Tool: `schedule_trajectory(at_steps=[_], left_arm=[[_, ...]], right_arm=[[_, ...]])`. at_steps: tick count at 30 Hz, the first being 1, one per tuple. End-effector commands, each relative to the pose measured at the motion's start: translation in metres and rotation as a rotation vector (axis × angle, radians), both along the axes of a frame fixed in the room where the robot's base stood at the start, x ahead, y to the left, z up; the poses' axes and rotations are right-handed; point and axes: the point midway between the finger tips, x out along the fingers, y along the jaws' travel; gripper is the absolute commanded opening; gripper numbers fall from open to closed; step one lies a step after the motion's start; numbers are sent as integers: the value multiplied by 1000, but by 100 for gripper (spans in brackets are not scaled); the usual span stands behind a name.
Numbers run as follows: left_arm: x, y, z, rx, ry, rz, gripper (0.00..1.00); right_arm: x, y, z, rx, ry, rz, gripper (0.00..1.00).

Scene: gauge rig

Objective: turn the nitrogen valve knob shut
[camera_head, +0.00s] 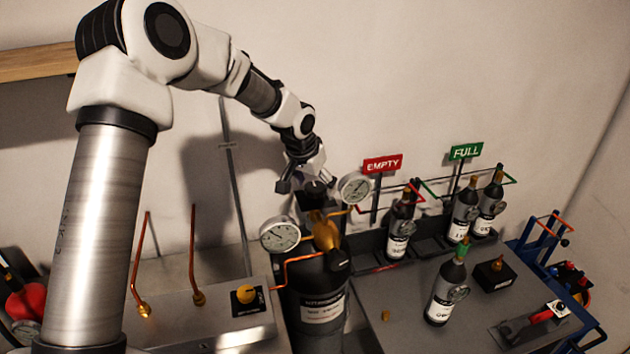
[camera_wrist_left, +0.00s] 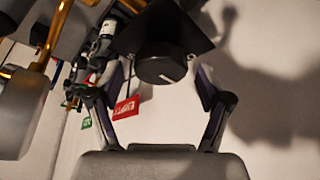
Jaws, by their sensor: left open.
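The valve knob (camera_head: 316,187) is a black round cap on top of the regulator, which sits above a dark gas cylinder (camera_head: 322,308) with a white label. In the left wrist view the black knob (camera_wrist_left: 163,69) shows a short white mark on its face. My left gripper (camera_head: 308,181) is open at the knob, coming down from above. In the wrist view its fingers (camera_wrist_left: 158,92) stand apart on either side of the knob, with no clear contact. How deep the knob sits between them is hard to tell. My right gripper is not in view.
Two round gauges (camera_head: 280,234) (camera_head: 355,188) flank the regulator closely. A yellow knob (camera_head: 245,293) is on the grey panel with copper pipes at left. Small dark bottles (camera_head: 446,287) stand at right, near the red EMPTY sign (camera_head: 383,164) and green FULL sign (camera_head: 466,151).

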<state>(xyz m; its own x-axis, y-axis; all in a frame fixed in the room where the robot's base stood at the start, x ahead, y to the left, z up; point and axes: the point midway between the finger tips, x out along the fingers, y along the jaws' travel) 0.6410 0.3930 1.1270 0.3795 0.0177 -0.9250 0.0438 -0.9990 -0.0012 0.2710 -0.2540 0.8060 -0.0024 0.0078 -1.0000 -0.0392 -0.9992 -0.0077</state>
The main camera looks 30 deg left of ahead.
Motion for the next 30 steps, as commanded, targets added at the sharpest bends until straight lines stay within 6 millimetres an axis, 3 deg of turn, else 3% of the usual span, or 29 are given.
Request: schedule_trajectory(at_steps=[6,11,30], left_arm=[[0,0,-1,0,0,0,75],[0,0,-1,0,0,0,19],[0,0,0,-2,1,-28,19]], right_arm=[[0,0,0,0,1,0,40],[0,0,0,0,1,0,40],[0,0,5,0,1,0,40]])
